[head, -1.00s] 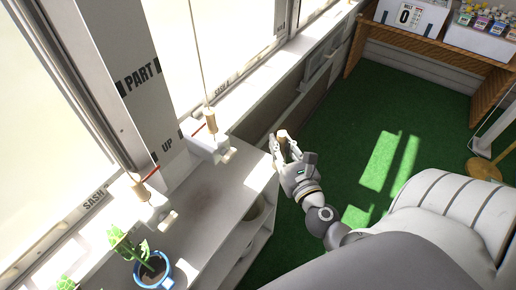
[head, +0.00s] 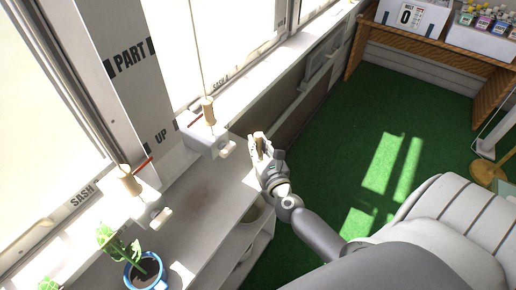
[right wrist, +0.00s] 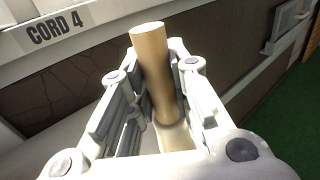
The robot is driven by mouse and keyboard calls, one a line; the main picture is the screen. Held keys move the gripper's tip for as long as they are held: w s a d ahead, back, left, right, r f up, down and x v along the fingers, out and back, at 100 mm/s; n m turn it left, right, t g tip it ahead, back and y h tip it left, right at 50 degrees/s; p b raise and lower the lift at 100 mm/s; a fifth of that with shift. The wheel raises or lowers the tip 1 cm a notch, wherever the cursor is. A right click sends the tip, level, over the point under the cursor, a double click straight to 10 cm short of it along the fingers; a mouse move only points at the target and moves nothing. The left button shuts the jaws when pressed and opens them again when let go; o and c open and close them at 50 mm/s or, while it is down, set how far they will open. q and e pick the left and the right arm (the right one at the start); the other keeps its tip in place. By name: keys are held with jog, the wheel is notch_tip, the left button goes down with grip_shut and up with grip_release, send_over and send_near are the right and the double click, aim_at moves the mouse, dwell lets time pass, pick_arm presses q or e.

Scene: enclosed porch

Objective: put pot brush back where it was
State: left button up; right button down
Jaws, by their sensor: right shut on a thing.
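My right gripper (head: 259,152) is shut on a pale wooden cylinder, taken to be the handle of the pot brush (right wrist: 152,65). In the right wrist view the handle stands up between the two fingers, its flat end toward the top. Any bristles are hidden. In the head view only a small tan tip of the brush (head: 259,136) shows. The gripper is at the far right corner of the white shelf unit (head: 205,200) under the window; I cannot tell its height above the top. My left gripper is not in view.
A blue-rimmed pot with a plant (head: 146,272) stands on the near part of the shelf top. White sash brackets with wooden pegs (head: 208,112) line the sill. A pale round container (head: 252,214) sits inside the shelf. Green floor (head: 330,150) lies open to the right.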

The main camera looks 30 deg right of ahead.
jog(key=shift+f, duration=0.15)
jog(key=c, duration=1.3)
grip_release()
jog(key=shift+c, duration=0.2)
